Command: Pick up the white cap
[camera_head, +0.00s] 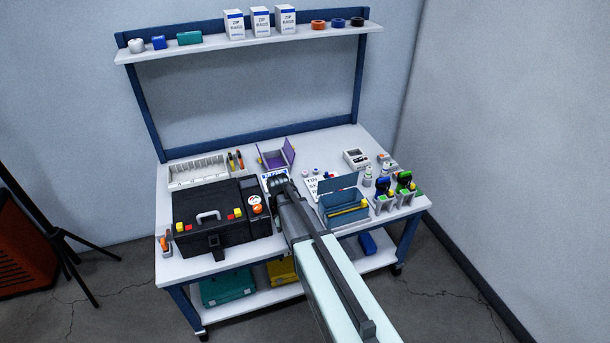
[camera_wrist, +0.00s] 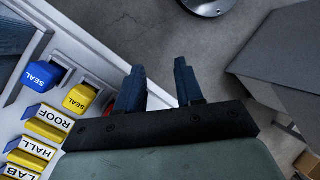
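I cannot make out the white cap for certain in either view. In the head view, a few tiny pale round items (camera_head: 305,172) stand on the tabletop behind the tin box, too small to identify. My gripper (camera_head: 278,184) is over the middle of the workbench, between the black toolbox and the blue box, and its fingertips are hard to see there. In the wrist view my gripper (camera_wrist: 160,82) has its two dark blue fingers well apart.
The black toolbox (camera_head: 215,228) is left of my arm. The open blue box (camera_head: 345,205) and a purple box (camera_head: 276,160) stand nearby. In the wrist view, yellow labelled blocks (camera_wrist: 48,124) and a blue SEAL block (camera_wrist: 42,75) lie left.

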